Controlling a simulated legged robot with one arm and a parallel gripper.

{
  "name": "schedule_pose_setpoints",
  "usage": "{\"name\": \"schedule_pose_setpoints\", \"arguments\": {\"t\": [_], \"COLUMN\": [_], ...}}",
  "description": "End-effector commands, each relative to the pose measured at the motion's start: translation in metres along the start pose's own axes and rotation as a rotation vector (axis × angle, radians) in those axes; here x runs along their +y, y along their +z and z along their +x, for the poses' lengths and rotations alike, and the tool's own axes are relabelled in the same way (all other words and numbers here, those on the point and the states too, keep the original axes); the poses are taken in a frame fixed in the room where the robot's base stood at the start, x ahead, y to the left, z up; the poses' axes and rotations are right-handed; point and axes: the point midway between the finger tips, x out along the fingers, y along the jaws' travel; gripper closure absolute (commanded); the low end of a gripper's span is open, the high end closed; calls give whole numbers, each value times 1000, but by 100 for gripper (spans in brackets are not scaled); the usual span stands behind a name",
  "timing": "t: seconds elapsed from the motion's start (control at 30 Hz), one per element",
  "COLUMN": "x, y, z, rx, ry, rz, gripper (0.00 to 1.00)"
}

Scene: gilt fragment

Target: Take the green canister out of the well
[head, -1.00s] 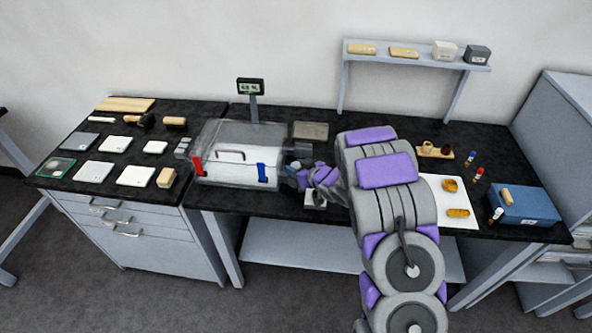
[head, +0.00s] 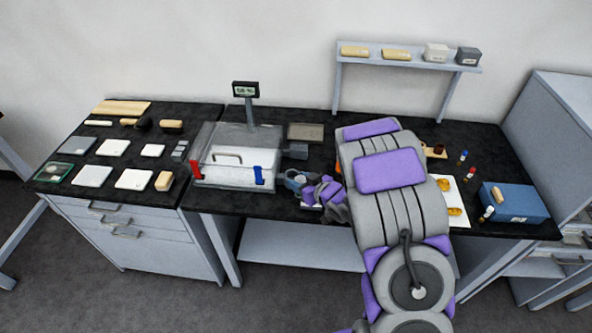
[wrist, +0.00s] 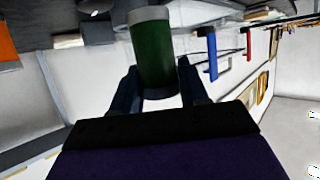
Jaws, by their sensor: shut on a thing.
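In the wrist view a dark green canister (wrist: 152,55) with a pale grey end stands between the two fingers of my gripper (wrist: 158,90). The fingers are shut on it near its lower end in that picture. In the head view my gripper (head: 297,179) is low over the bench, just right of the clear case. The canister cannot be made out there, and I cannot tell which part is the well.
The clear case (head: 207,143) with red and blue latches stands close left of my gripper. A small grey box (head: 295,151) sits at its right side. A display post (head: 251,113) rises behind it. A blue box (head: 515,203) stands at the right.

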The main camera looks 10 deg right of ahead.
Motion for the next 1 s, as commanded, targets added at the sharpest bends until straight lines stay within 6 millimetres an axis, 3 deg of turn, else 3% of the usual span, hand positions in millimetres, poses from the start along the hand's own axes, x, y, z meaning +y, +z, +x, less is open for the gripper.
{"name": "schedule_pose_setpoints", "arguments": {"t": [0.3,1.0], "x": [-15,-21], "y": [9,12], "z": [-36,-53], "rx": [2,5], "ry": [2,11], "rz": [1,4], "gripper": [87,87]}}
